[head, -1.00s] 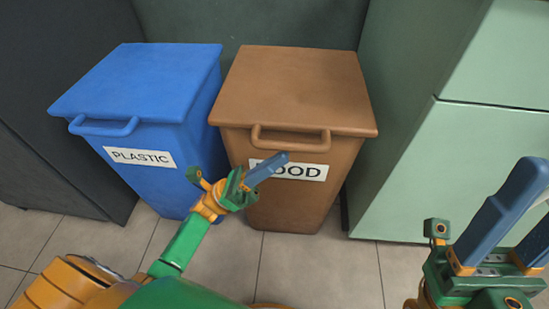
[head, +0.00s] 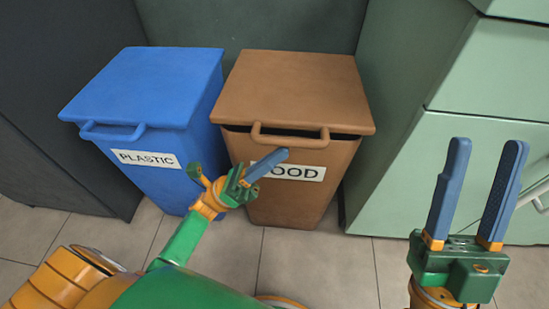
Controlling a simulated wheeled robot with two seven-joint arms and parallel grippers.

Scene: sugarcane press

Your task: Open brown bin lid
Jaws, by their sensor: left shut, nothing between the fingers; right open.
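The brown bin (head: 300,195) stands on the floor in the middle of the head view, with a FOOD label on its front. Its brown lid (head: 295,90) is raised slightly at the front, and a dark gap shows under the lid edge. The lid handle (head: 290,138) sticks out at the front. My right gripper (head: 483,165) is open and empty, pointing up at the right, well apart from the bin.
A blue bin (head: 155,85) with a PLASTIC label stands closed to the left. A pale green cabinet (head: 425,150) is close on the right. A dark cabinet (head: 65,120) is at the far left. Tiled floor (head: 320,265) lies free in front of the bins.

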